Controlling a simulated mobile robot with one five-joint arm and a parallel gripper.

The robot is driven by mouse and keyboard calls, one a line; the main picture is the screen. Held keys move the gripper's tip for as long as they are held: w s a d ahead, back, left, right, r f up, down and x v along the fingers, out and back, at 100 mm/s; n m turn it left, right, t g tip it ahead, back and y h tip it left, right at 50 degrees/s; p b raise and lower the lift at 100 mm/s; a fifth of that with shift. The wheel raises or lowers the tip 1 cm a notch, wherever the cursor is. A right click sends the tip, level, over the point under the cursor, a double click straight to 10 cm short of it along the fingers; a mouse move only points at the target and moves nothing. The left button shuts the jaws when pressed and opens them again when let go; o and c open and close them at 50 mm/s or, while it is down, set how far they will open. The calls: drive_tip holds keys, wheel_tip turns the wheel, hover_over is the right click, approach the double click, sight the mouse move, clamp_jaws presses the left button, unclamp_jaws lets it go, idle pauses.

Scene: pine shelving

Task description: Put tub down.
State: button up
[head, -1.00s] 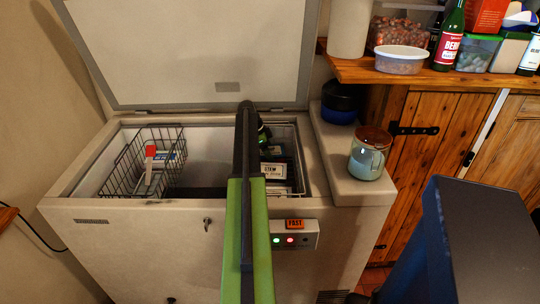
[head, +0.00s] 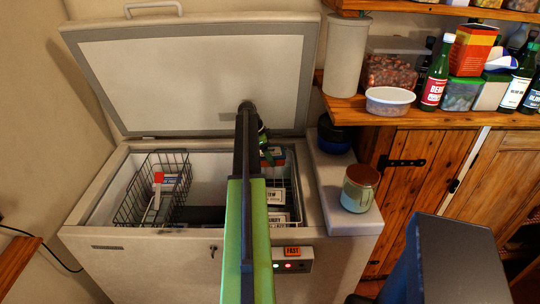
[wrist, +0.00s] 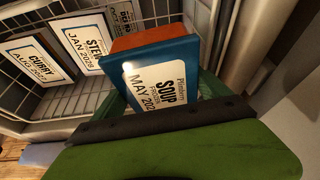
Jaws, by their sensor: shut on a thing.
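The tub in my gripper (wrist: 158,92) has a blue lid, an orange body and a white label reading SOUP (wrist: 160,88). My gripper is shut on it, with green finger parts showing at its sides. The tub is tilted in the wrist view and is over or within a wire basket (wrist: 75,108); I cannot tell whether it touches anything beneath. In the head view a small part of the tub (head: 274,156) shows beside my arm, at the right side of the open chest freezer (head: 130,210). My arm hides much of the freezer's middle.
The basket holds labelled tubs, CURRY (wrist: 36,60) and STEW (wrist: 84,44), with some bare wire floor. A left wire basket (head: 130,197) holds a red-topped item (head: 158,178). A jar (head: 359,188) stands on the freezer's right ledge. The raised lid (head: 195,75) is behind.

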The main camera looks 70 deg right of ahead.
sight(273, 151)
wheel_tip(273, 151, up, 4)
drive_tip(key=p, duration=0.2)
drive_tip(key=shift+r+p, duration=0.2)
drive_tip(key=shift+p, duration=0.2)
drive_tip(key=s+a+r+p, duration=0.6)
drive_tip(key=s+a, duration=0.4)
drive_tip(key=s+a+r+p, duration=0.5)
drive_tip(key=s+a, duration=0.5)
drive_tip(key=shift+a+r+n+p, duration=0.25)
drive_tip(key=shift+r+n+p, duration=0.1)
drive_tip(key=shift+r+n, duration=0.05)
